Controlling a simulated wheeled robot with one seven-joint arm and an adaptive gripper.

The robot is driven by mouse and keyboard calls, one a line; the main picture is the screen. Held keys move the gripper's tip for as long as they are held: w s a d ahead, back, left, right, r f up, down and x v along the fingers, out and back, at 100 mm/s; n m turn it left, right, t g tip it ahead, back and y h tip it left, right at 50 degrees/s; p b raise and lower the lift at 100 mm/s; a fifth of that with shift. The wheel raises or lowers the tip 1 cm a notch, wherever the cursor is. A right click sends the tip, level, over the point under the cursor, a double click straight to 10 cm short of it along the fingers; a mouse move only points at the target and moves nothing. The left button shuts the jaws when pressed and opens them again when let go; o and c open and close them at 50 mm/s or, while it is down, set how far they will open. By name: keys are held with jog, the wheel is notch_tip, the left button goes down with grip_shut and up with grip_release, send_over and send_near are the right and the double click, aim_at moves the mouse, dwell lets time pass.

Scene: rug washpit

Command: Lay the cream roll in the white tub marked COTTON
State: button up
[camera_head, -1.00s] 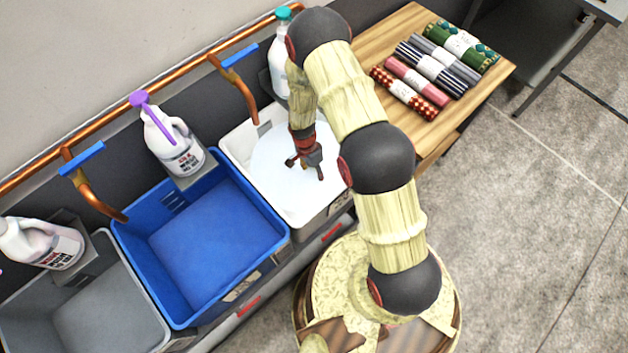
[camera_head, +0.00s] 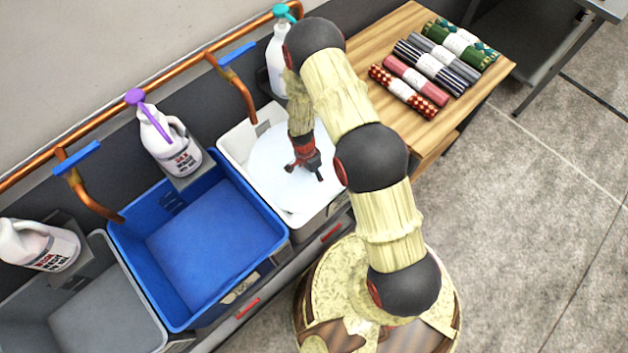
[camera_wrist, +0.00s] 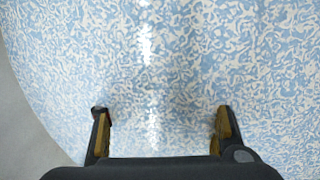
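My gripper (camera_head: 305,172) is over the white tub (camera_head: 232,146), at the right end of the row of tubs. In the wrist view my gripper (camera_wrist: 161,125) has its fingers apart with nothing held between them. Below it is a pale round surface (camera_head: 275,175) inside the tub. In the wrist view this surface (camera_wrist: 160,50) is mottled blue and white with a curved edge at the left. I cannot make out a cream roll in either view. The tub's marking is too small to read.
A blue tub (camera_head: 125,235) and a grey tub (camera_head: 125,310) stand to the left. Bottles stand behind the tubs, under a copper pipe (camera_head: 130,103). A wooden table (camera_head: 385,45) at the right bears several patterned rolls, red-dotted, pink, striped and green.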

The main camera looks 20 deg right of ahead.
jog(key=shift+o, duration=0.4)
jog(key=shift+r, duration=0.1)
notch_tip(320, 180, up, 42)
jog(key=w+r+n+t+p, duration=0.1)
jog(key=w+n+t+p, duration=0.1)
jog(key=n+t+p, duration=0.3)
jog(key=s+r+n+t+y+b, duration=0.1)
jog(key=s+r+n+t, duration=0.2)
jog(key=s+r+n, duration=0.5)
jog(key=s+r, duration=1)
jog(key=s, duration=0.2)
jog(key=shift+s+r, duration=0.25)
